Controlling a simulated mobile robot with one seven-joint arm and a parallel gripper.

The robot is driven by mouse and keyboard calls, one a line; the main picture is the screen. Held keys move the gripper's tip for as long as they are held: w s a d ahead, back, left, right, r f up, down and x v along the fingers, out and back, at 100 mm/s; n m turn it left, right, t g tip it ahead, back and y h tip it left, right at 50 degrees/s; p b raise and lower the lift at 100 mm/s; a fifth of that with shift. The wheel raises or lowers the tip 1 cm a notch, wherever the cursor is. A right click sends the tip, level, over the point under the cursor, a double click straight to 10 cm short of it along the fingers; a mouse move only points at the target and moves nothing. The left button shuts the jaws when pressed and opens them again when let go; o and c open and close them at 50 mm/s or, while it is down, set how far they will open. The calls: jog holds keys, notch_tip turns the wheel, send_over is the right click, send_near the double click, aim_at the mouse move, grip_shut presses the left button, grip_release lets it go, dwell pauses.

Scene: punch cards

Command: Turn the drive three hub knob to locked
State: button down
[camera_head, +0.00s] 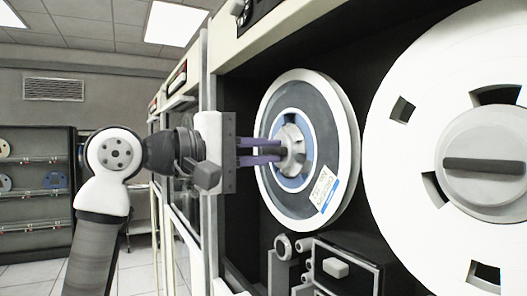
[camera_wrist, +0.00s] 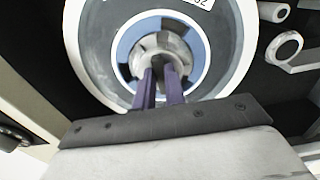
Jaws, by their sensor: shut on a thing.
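The hub knob (camera_head: 292,149) is a silvery round piece at the centre of a tape reel (camera_head: 310,95) with a white rim, dark face and blue inner ring. My gripper (camera_head: 278,152) reaches it from the left, its purple fingers shut on the knob's grip bar. In the wrist view the hub knob (camera_wrist: 148,47) sits at the top middle, with my gripper's fingertips (camera_wrist: 159,75) on either side of its bar. The fingers hide part of the bar, and I cannot read any locked mark. A white label (camera_head: 323,189) is stuck on the reel's lower right.
A larger white reel (camera_head: 400,150) with a dark-barred hub (camera_head: 485,165) is close on the right. Below the held reel are small rollers (camera_head: 283,247) and a dark box (camera_head: 345,265). Cabinet frames stand behind my gripper; a rack of reels (camera_head: 35,190) is at the far left.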

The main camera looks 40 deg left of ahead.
jog(key=c, duration=1.5)
grip_release()
jog(key=shift+o, duration=0.2)
jog(key=shift+s, duration=0.1)
jog(key=b+v, duration=0.3)
jog(key=v, duration=1)
jog(key=shift+s, duration=0.35)
